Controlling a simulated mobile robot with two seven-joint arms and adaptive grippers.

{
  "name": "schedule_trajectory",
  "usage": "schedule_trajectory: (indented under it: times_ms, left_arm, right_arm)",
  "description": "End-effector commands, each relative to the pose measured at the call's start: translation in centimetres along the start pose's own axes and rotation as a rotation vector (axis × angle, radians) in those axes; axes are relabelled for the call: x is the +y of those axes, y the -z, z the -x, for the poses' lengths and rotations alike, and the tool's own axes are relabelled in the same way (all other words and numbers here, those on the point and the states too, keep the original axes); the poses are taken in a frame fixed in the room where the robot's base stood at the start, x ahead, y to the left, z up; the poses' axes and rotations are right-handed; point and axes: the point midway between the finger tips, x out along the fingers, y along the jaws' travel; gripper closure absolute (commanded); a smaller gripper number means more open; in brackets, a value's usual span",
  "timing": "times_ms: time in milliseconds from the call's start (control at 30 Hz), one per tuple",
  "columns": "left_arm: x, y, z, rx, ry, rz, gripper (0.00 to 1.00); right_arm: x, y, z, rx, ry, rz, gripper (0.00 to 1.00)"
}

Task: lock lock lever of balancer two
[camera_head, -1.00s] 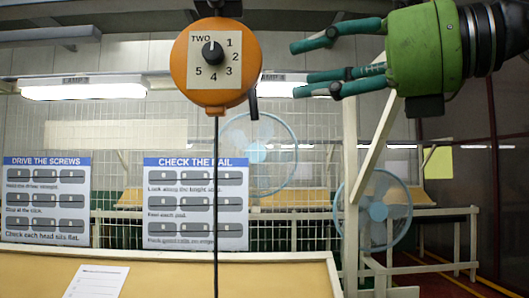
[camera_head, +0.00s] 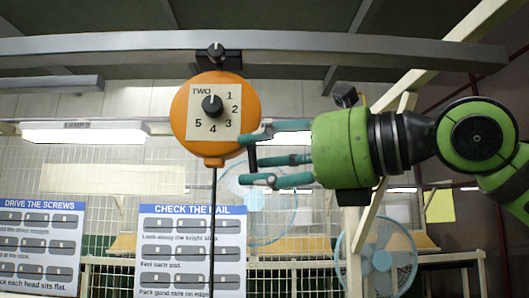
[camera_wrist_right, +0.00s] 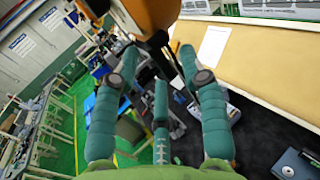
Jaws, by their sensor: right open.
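Balancer two (camera_head: 182,118) is a round orange housing with a pale dial plate marked TWO and a black knob (camera_head: 212,104). It hangs under a grey overhead rail. Its dark lock lever (camera_head: 252,156) points down at the lower right side of the housing. My right gripper (camera_head: 247,161) is open, with its teal fingers reaching left to the lever, which shows between the fingertips. I cannot tell whether they touch it. The right wrist view shows the orange housing (camera_wrist_right: 150,14) just beyond the fingertips. My left gripper is not in view.
The grey rail (camera_head: 120,46) runs across above the balancer. A dark cable (camera_head: 213,225) hangs from it. Two sign boards (camera_head: 192,230) and blue fans (camera_head: 380,258) stand behind. In the wrist view, a tan bench top (camera_wrist_right: 250,60) lies at the right.

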Motion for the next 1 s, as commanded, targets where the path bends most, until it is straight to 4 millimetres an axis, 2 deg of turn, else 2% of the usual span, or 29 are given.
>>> schedule_trajectory:
  times_ms: [133, 233, 267, 433, 667, 867, 1000]
  left_arm:
    - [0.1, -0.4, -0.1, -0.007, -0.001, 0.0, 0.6]
    - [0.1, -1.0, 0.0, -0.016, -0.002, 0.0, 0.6]
    - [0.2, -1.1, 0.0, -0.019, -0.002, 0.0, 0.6]
    - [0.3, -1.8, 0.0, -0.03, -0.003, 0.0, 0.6]
    - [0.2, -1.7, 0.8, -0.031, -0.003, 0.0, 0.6]
    - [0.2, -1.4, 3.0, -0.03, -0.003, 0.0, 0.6]
    - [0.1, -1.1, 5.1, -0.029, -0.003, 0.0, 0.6]
  right_arm:
    - [0.0, 0.1, 0.0, 0.001, 0.0, -0.001, 0.57]
    - [0.0, 0.1, 0.0, 0.001, 0.0, -0.001, 0.97]
    - [0.0, 0.1, 0.0, 0.001, 0.0, -0.001, 1.0]
    - [0.0, 0.1, 0.0, 0.002, 0.0, -0.001, 1.0]
    - [-0.1, -0.2, 0.0, 0.027, -0.002, 0.014, 1.0]
    - [-0.2, -0.8, 0.2, 0.108, -0.008, 0.068, 1.0]
    - [-0.3, -1.2, 0.3, 0.201, -0.015, 0.128, 1.0]
